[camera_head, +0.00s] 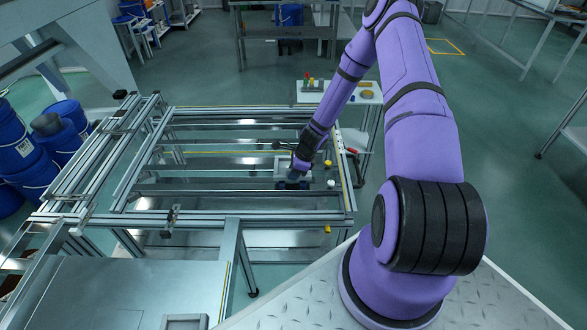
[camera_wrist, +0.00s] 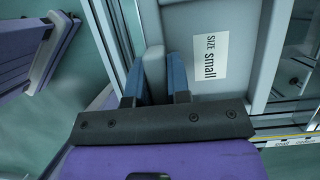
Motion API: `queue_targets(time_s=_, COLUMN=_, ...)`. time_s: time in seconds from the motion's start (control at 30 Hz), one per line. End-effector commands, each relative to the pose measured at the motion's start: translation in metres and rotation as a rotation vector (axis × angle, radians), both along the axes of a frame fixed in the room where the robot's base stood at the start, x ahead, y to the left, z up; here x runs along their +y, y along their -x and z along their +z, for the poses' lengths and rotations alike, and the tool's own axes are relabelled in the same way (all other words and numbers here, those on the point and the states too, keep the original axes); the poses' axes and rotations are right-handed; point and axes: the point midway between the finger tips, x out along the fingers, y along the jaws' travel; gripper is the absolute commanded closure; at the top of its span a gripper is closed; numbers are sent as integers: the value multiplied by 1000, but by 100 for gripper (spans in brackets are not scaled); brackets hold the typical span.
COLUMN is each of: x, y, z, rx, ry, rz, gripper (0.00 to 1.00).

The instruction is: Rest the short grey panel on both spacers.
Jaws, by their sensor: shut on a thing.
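The short grey panel (camera_wrist: 235,75) fills the upper right of the wrist view and carries a white label reading "SIZE small". My gripper (camera_wrist: 157,80) is shut, with its two blue fingers on either side of a raised grey edge of this panel. In the head view, my gripper (camera_head: 294,178) points down over the right part of the metal frame, and the panel there is small and partly hidden by it. I cannot identify the two spacers for sure. Whether the panel touches anything beneath it cannot be told.
The metal frame (camera_head: 240,217) has several parallel rails with gaps between them. Small white pieces (camera_head: 330,184) sit near its right side. A small table with tools (camera_head: 345,92) stands behind it. Blue barrels (camera_head: 20,145) stand at the left.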

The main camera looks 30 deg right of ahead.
Motion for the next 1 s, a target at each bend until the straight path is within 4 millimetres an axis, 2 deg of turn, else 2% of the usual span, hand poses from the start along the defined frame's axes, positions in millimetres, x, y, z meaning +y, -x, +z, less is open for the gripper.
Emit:
queue_targets(time_s=0.2, x=0, y=0, z=-7, rx=-1, ry=1, rz=1, gripper=100)
queue_targets(time_s=1.0, x=0, y=0, z=-14, rx=0, ry=0, rz=1, gripper=100)
